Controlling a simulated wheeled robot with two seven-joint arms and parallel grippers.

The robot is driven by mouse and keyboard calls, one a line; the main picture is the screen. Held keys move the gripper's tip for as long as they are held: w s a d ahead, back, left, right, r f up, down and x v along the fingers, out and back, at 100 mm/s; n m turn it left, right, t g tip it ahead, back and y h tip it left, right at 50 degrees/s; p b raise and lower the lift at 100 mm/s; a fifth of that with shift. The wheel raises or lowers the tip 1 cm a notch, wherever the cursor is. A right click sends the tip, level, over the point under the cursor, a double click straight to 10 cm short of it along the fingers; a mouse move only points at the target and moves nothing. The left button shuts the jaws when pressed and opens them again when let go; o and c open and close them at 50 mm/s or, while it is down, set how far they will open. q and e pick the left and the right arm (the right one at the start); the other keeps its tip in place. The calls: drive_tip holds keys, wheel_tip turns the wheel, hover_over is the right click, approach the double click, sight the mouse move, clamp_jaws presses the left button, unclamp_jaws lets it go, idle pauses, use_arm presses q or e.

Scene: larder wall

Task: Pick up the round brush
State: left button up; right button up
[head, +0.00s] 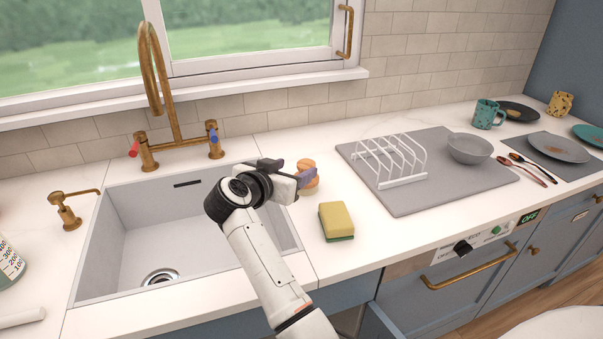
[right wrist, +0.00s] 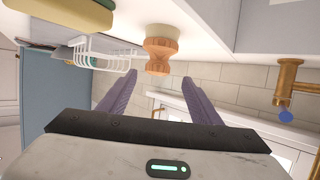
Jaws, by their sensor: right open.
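The round brush (head: 309,168) stands on the white counter just right of the sink, partly hidden behind my right gripper in the head view. In the right wrist view the brush (right wrist: 162,52) shows an orange-brown wooden body with a pale bristle end against the counter. My right gripper (head: 288,171) is open at the sink's right edge, beside the brush. In the right wrist view its two purple fingers (right wrist: 160,80) are spread, with the brush just beyond and roughly between their tips. Nothing is held. My left gripper is not in view.
A yellow and green sponge (head: 336,222) lies on the counter nearer the front. A white dish rack (head: 390,160) and grey bowl (head: 469,149) stand on a grey mat (head: 430,188). The sink (head: 125,240) and brass tap (head: 176,125) are at left.

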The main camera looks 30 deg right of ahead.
sight(302, 166)
drive_tip(key=shift+w+d+f, duration=0.2)
drive_tip(key=shift+w+d, duration=0.05)
drive_tip(key=shift+d, duration=0.25)
drive_tip(key=shift+w+d+f, duration=0.2)
drive_tip(key=shift+w+d, duration=0.05)
drive_tip(key=shift+d, duration=0.25)
drive_tip(key=b+x, duration=0.3)
drive_tip(key=b, duration=0.1)
drive_tip(key=shift+d+f, duration=0.3)
drive_tip(key=shift+f, duration=0.15)
drive_tip(key=shift+w+d+b, duration=0.25)
drive_tip(key=shift+d+b, duration=0.1)
drive_tip(key=shift+b, duration=0.1)
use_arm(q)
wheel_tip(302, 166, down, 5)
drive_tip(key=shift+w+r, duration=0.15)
use_arm(e)
drive_tip(key=shift+r, duration=0.15)
drive_tip(key=c, duration=1)
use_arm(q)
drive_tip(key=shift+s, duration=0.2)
use_arm(e)
drive_tip(key=shift+c, duration=0.9)
drive_tip(key=shift+r, duration=0.1)
